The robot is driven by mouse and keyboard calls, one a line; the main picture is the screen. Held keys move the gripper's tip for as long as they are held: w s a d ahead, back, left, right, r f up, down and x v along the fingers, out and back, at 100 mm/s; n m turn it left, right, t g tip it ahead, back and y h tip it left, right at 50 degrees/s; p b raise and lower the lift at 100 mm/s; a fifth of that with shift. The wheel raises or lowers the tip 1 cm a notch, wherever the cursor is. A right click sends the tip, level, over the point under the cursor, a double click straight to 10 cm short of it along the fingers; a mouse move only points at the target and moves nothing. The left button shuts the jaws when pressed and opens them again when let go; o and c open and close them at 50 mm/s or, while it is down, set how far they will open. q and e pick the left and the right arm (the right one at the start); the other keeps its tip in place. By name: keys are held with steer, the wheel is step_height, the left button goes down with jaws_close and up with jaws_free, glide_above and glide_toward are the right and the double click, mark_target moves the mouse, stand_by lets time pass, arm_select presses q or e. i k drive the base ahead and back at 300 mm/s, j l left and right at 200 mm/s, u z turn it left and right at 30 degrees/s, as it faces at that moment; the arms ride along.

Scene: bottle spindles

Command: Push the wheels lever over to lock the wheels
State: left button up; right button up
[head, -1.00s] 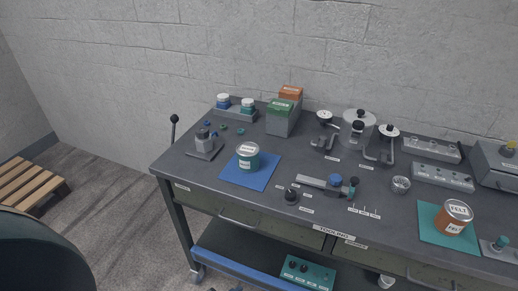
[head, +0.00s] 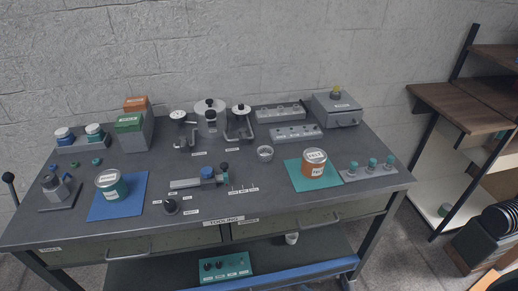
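A lever with a black ball knob (head: 9,178) stands at the left end of the grey workbench (head: 110,220), at the left edge of the head view. Its rod leans slightly, and its lower end is hard to make out. I see no label on it, so I cannot tell for sure that it is the wheels lever. The bench's wheels are not visible now. Neither of my grippers is in view.
A teal box (head: 226,267) sits on the lower shelf. A wooden shelf unit (head: 440,105) stands at the right.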

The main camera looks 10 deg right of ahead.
mark_target(8, 177)
steer(key=u, duration=1.4)
